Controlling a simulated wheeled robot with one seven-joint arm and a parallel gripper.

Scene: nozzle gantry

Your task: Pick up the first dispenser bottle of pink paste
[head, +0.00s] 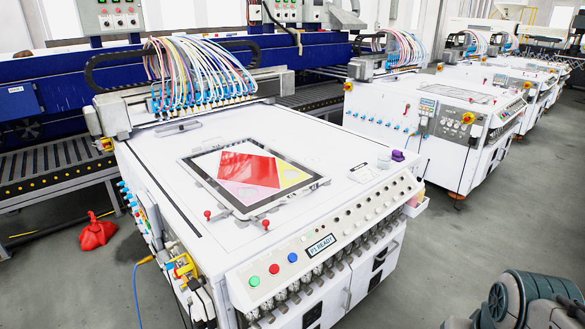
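No dispenser bottle of pink paste can be made out for certain. A small white holder (416,207) hangs at the right front corner of the near white machine (245,245), with a tiny reddish item at its top, too small to identify. A small purple object (398,155) stands on the machine top near its right edge, beside a small white item. A framed panel (252,178) with red, yellow, pink and white areas lies flat on the machine top. My gripper is not in view.
Dark rounded parts at the bottom right look like my arm. Coloured hoses (200,70) rise over the near machine's back. A red bundle (97,232) and a blue cable (138,290) lie on the left floor. Grey floor (450,245) is free to the right.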

